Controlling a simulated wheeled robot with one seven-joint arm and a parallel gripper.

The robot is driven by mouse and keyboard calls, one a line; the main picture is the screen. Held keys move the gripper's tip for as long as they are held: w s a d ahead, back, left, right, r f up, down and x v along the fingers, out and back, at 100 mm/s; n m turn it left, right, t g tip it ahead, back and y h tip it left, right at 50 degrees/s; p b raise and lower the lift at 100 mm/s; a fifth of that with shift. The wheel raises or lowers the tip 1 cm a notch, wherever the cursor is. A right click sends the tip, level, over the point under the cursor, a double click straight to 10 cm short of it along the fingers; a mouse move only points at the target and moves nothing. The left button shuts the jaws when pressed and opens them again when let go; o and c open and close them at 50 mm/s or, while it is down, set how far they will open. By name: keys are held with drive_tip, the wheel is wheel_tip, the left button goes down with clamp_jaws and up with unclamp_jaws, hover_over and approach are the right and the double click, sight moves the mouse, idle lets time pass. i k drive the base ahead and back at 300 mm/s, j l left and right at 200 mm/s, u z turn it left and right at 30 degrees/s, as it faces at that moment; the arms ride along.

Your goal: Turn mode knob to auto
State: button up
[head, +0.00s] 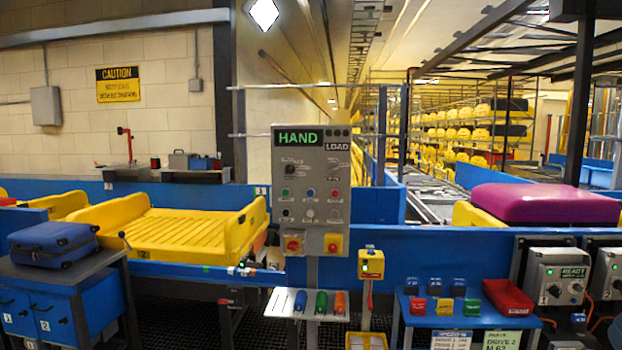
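A grey control panel (278,225) stands on a post in the middle of the head view. Its green-lit display (298,138) reads HAND, and a smaller display (338,146) beside it reads LOAD. A small dark knob (303,169) sits under the HAND display; it looks like the mode knob, but its pointer and markings are too small to read. Coloured buttons lie below it, with two red controls on yellow plates at the bottom. My gripper is not in view.
A yellow tray (180,232) lies on the conveyor at left, near a blue suitcase (52,243) on a cabinet. A shelf (285,304) with coloured cylinders is below the panel. At right are a purple case (530,203) and a READY control box (560,278).

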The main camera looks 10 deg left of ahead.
sight(332, 170)
drive_tip(key=i+j, duration=0.2)
drive_tip(key=j, duration=0.2)
drive_tip(key=i+j, duration=0.25)
drive_tip(key=j, duration=0.15)
drive_tip(key=i+j, duration=0.2)
drive_tip(key=j, duration=0.2)
drive_tip(key=i+j, duration=0.2)
drive_tip(key=j, duration=0.2)
drive_tip(key=i+j, duration=0.25)
drive_tip(key=j, duration=0.15)
drive_tip(key=i+j, duration=0.2)
drive_tip(key=j, duration=0.2)
drive_tip(key=i+j, duration=0.25)
drive_tip(key=j, duration=0.15)
drive_tip(key=z, duration=0.05)
